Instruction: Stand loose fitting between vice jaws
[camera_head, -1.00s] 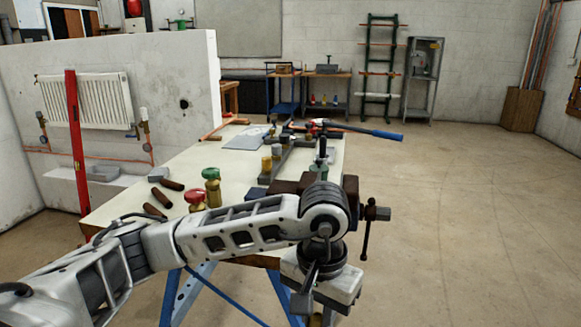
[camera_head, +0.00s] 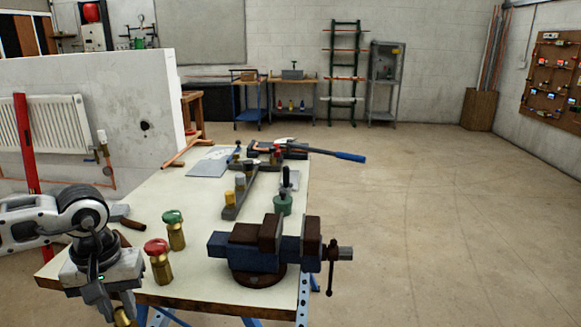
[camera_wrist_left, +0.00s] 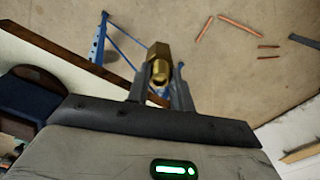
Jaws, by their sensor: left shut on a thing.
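My left gripper (camera_head: 112,306) hangs at the lower left in the head view, by the bench's front edge and to the left of the vice. It is shut on a brass fitting (camera_wrist_left: 158,62), which shows between its fingers in the left wrist view; a bit of the fitting (camera_head: 124,316) also shows at the bottom of the head view. The blue vice (camera_head: 262,262) with brown jaws stands at the bench's front right corner, apart from the gripper. I cannot make out the width of its jaw gap. My right gripper is not in view.
A red-capped brass valve (camera_head: 159,265) and a green-capped one (camera_head: 175,232) stand between gripper and vice. A green-based tool (camera_head: 283,200) stands behind the vice. A grey rack (camera_head: 240,198) and a blue-handled tool (camera_head: 335,155) lie farther back. The floor at right is clear.

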